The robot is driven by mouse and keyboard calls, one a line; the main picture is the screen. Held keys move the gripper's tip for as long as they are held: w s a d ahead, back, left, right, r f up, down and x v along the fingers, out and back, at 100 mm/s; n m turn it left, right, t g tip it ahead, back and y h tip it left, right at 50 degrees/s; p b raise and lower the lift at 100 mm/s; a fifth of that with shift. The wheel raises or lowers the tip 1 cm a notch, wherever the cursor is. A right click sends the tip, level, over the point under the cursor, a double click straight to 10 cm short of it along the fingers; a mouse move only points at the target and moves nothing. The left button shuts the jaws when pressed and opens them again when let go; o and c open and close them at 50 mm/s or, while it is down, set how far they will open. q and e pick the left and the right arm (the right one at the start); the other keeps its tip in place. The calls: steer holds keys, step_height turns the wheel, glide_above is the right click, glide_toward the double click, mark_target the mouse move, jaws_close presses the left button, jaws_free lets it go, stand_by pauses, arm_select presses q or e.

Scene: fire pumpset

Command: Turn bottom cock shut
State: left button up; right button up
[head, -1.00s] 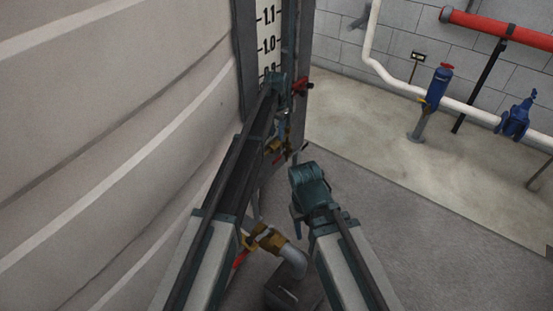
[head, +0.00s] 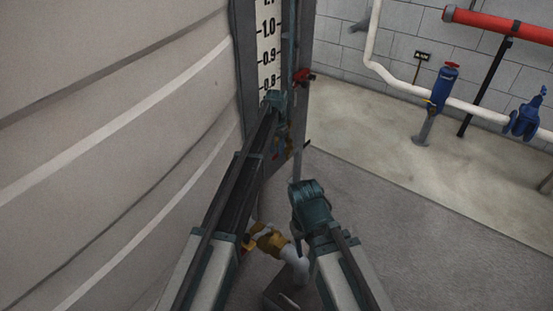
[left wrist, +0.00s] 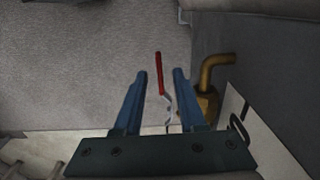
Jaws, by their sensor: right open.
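The bottom cock is brass with a red-tipped lever. In the left wrist view the lever (left wrist: 158,75) points away between my left gripper's (left wrist: 159,71) two blue fingers, with a gap on both sides. Its brass body and bent pipe (left wrist: 210,90) are just right of the right finger. In the head view my left gripper (head: 275,99) is in front of the gauge board, and the cock (head: 285,148) shows only in part behind my arm. My left gripper is open and empty. My right gripper (head: 308,193) is open, lower and to the right, apart from the cock.
The large ribbed tank (head: 110,130) fills the left side, beside the gauge board (head: 268,45). A red upper handle (head: 303,75) sticks out from the board. A brass valve and elbow pipe (head: 270,243) stand low between my arms. The floor to the right (head: 420,215) is clear.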

arm_select(q)
steer(key=shift+f, duration=0.5)
steer(key=shift+c, duration=0.3)
jaws_close()
stand_by(0.8)
